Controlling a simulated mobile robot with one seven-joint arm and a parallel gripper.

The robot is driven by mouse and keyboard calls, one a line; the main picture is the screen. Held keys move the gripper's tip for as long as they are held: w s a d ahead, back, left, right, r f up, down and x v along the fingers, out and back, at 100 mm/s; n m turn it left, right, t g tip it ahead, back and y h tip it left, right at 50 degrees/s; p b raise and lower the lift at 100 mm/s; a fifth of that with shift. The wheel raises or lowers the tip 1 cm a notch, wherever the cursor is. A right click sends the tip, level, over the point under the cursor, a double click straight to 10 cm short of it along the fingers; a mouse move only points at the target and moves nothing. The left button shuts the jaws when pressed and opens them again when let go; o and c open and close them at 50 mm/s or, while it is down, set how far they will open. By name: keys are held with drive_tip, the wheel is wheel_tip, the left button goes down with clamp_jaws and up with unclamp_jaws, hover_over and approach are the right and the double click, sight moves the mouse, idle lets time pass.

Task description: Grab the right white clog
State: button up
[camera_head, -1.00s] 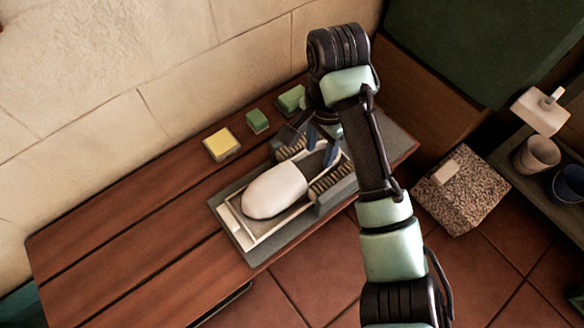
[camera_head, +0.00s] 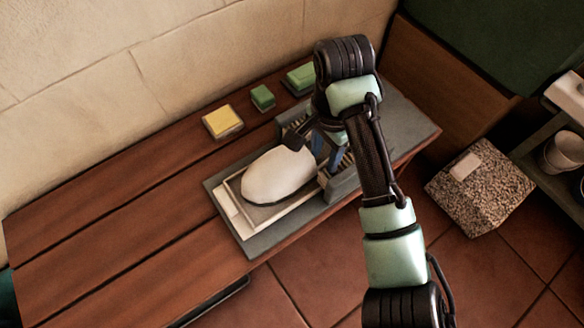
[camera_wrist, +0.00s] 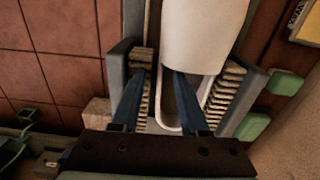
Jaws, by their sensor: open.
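One white clog (camera_head: 277,174) is in view, lying in a shallow white-rimmed tray (camera_head: 256,229) on a grey boot-scraper base (camera_head: 222,203) on the wooden bench. I see no second clog. In the head view my gripper (camera_head: 318,150) is at the clog's right end, partly hidden by my arm. I cannot tell whether the fingers touch the clog.
Bristle brushes (camera_wrist: 222,98) in grey side walls (camera_wrist: 247,100) flank my fingers closely. A speckled block (camera_head: 480,188) stands on the tiled floor. The bench's left part (camera_head: 110,215) is clear.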

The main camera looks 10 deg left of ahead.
wheel_tip(320, 180, down, 3)
drive_tip(key=shift+r+b, duration=0.15)
drive_tip(key=shift+b, duration=0.35)
drive_tip(key=shift+r, duration=0.1)
drive_tip(key=shift+c, duration=0.2)
clamp_jaws()
idle(0.8)
